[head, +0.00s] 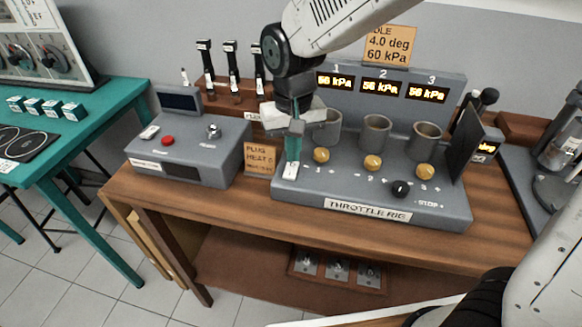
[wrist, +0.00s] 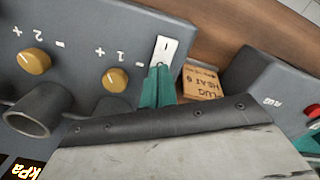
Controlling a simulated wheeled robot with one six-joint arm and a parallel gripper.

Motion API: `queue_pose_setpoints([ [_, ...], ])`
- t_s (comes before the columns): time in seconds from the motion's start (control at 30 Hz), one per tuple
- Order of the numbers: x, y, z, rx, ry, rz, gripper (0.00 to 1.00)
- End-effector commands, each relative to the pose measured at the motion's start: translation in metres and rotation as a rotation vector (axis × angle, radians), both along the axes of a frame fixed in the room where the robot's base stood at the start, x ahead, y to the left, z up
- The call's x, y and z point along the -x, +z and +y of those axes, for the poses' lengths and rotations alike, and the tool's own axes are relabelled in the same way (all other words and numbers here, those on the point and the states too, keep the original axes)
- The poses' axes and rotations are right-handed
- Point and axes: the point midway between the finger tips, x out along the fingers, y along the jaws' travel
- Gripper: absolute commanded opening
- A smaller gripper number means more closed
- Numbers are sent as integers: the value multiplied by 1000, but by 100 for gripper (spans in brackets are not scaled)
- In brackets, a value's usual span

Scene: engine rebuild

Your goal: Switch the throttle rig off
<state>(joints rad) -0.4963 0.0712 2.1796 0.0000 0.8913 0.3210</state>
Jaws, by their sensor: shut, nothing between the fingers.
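The throttle rig (head: 345,195) is a grey console on the wooden bench. Its three displays (head: 380,87) are lit and each reads 56 kPa. A white rocker switch (head: 290,172) sits at the rig's front left corner; it also shows in the wrist view (wrist: 164,48), marked with a line and a circle. My gripper (head: 292,160) points down over this switch, its teal fingers shut and empty. In the wrist view the fingertips (wrist: 160,70) are at the circle end of the switch and hide part of it. I cannot tell whether they touch it.
A grey box with a red button (head: 168,141) and a plug heat card (head: 260,160) are to the left. A dark upright panel (head: 467,145) stands at right.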

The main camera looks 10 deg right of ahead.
Motion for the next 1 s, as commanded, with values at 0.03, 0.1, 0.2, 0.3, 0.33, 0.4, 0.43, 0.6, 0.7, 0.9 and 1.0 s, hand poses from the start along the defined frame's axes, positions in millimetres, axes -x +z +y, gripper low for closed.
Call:
queue_pose_setpoints([
  [0.03,0,-1,0,0,0,0,0],
  [0.1,0,-2,0,0,0,0,0],
  [0.2,0,-3,0,0,0,0,0],
  [0.3,0,-5,0,0,0,0,0],
  [0.33,0,-6,0,0,0,0,0],
  [0.4,0,-7,0,0,0,0,0],
  [0.43,0,-7,0,0,0,0,0],
  [0.6,0,-10,0,0,0,0,0],
  [0.7,0,-11,0,0,0,1,0],
  [0.9,0,-12,0,0,0,1,0],
  [1.0,0,-8,0,-1,0,-1,0],
])
